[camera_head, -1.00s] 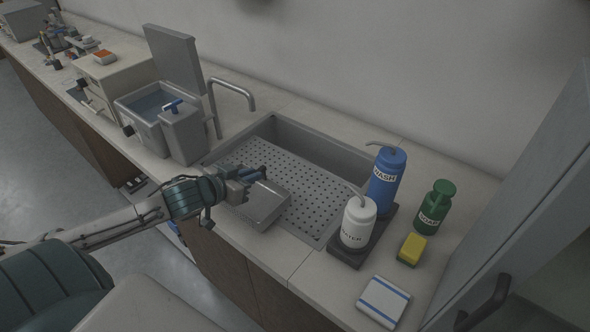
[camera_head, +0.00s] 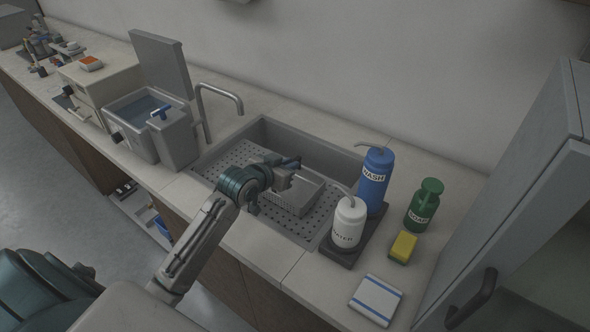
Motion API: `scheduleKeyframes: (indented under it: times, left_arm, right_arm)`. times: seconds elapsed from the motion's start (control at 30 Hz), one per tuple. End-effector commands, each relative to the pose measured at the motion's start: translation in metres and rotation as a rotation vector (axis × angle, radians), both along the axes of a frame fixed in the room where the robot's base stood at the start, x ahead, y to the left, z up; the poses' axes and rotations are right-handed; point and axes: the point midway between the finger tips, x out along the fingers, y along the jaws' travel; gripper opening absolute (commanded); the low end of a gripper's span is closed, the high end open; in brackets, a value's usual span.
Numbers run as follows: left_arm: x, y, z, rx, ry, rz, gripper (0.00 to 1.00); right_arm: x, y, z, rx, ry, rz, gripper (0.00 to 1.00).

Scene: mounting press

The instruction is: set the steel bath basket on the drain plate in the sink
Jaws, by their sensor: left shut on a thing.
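The steel bath basket (camera_head: 300,194) is a grey box-like basket over the perforated drain plate (camera_head: 239,153) in the sink (camera_head: 262,128). My left gripper (camera_head: 286,174) is shut on the basket at its left end, near a blue part. The arm hides some of the basket and plate. The basket looks level and low over the plate; I cannot tell whether it touches it. My right gripper is not in view.
A white water bottle (camera_head: 348,223) and a blue wash bottle (camera_head: 375,179) stand on a dark tray right of the sink. A green soap bottle (camera_head: 424,204) and yellow sponge (camera_head: 403,247) are beyond. A faucet (camera_head: 220,97) and water bath (camera_head: 143,116) are at left.

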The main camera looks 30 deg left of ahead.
Motion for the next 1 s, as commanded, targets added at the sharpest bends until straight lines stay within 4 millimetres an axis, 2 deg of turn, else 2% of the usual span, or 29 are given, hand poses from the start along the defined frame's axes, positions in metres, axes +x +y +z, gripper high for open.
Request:
scheduleKeyframes:
  times: [0.03, 0.2, 0.5, 0.87, 0.9, 1.0]
  left_arm:
    - [0.008, -0.004, 0.002, -0.004, -0.001, 0.002, 0.00]
    - [0.018, -0.011, -0.001, -0.001, -0.001, 0.000, 0.00]
    - [0.018, -0.012, -0.035, 0.001, 0.001, 0.001, 0.00]
    - [0.018, -0.011, -0.040, 0.000, -0.001, 0.001, 0.00]
    - [0.018, -0.011, -0.040, 0.000, 0.000, 0.001, 0.18]
    - [0.018, -0.011, -0.040, 0.000, 0.000, 0.001, 0.34]
  right_arm:
    - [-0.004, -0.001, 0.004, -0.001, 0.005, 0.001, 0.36]
    - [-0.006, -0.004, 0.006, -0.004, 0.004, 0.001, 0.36]
    - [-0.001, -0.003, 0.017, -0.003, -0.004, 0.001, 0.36]
    - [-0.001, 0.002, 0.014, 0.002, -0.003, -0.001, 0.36]
    - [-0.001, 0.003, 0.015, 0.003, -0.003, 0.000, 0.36]
    - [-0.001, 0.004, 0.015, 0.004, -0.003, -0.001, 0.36]
